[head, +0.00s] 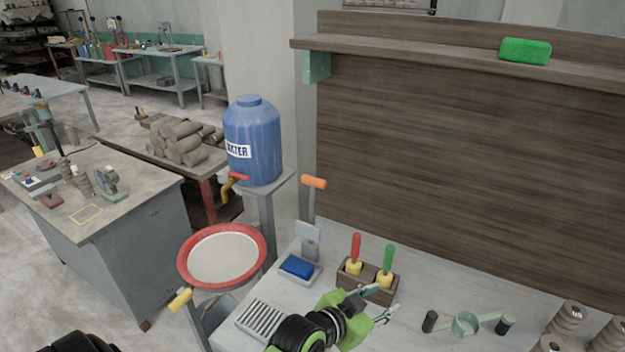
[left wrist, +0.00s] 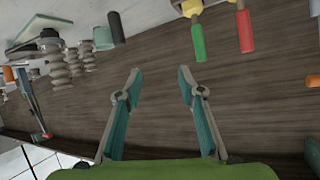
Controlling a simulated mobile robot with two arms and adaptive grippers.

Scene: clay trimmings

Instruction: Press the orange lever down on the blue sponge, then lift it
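The orange lever (head: 314,183) stands raised on an upright grey post at the back left of the worktable in the head view. The blue sponge (head: 297,266) lies in a shallow pale tray in front of the lever's base, with the lever's handle well above it. My left gripper (head: 383,302) is over the table, right of the sponge and in front of the wooden tool holder. Its fingers are apart and empty, also in the left wrist view (left wrist: 160,74). An orange piece (left wrist: 314,80) shows at that view's right edge; I cannot tell if it is the lever. My right gripper is not visible.
The tool holder (head: 350,284) with red- and green-handled tools stands just beyond my left gripper. A ribbed white rack (head: 262,319) lies at the table's left front. A red-rimmed basin (head: 222,256) and blue water tank (head: 253,142) are left of the table. A wooden backboard rises behind.

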